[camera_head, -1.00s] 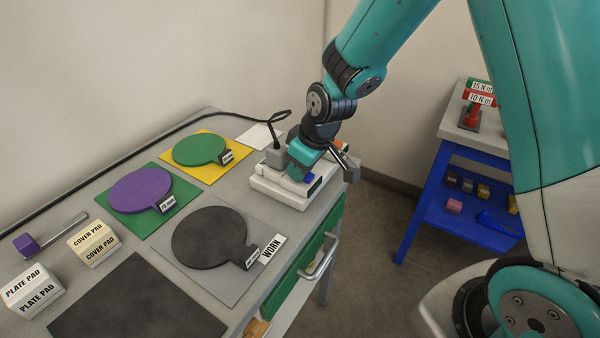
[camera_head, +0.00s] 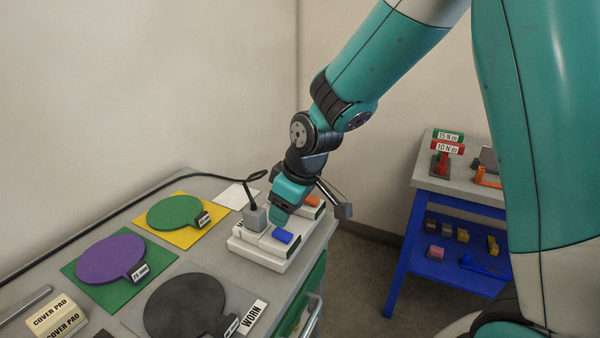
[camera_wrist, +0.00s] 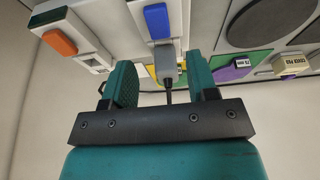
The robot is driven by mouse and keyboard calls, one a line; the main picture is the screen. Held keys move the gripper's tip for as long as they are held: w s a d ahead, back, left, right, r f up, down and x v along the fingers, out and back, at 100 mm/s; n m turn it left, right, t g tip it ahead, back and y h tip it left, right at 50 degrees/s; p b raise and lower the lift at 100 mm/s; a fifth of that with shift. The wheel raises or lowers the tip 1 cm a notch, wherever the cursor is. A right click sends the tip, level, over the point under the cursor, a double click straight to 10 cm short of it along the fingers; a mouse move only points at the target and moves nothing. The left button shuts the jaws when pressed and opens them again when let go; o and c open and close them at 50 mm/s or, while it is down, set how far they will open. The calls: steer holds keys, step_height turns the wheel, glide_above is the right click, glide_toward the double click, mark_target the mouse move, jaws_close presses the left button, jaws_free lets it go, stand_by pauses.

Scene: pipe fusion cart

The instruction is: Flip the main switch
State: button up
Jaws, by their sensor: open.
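A white switch unit (camera_head: 262,254) sits at the far end of the grey table, with a blue rocker (camera_head: 283,236) on its near part and an orange rocker (camera_head: 312,200) farther back. A grey plug (camera_head: 255,217) with a black cable stands in it beside the blue rocker. I cannot tell which rocker is the main switch. My gripper (camera_head: 281,218) is above the unit, just behind the blue rocker. In the wrist view the gripper's fingers (camera_wrist: 162,84) are apart and empty; the grey plug (camera_wrist: 166,62) shows between them, the blue rocker (camera_wrist: 155,20) beyond, the orange rocker (camera_wrist: 59,43) to the left.
Green (camera_head: 174,213), purple (camera_head: 112,260) and dark worn (camera_head: 185,306) round pads lie on the table to the left. Cover pad boxes (camera_head: 57,317) stand at the near left. A blue-framed bench (camera_head: 430,190) with torque-marked tools is at the right, across open floor.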

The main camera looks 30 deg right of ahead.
steer(key=v, duration=1.1)
steer(key=s+a+g+y, duration=0.1)
steer(key=s+a, duration=0.3)
steer(key=s, duration=0.6)
steer(key=s+a+g+y, duration=0.1)
steer(key=s+a, duration=0.3)
steer(key=s, duration=0.6)
steer(key=shift+f+g, duration=0.15)
steer(key=shift+g, duration=0.35)
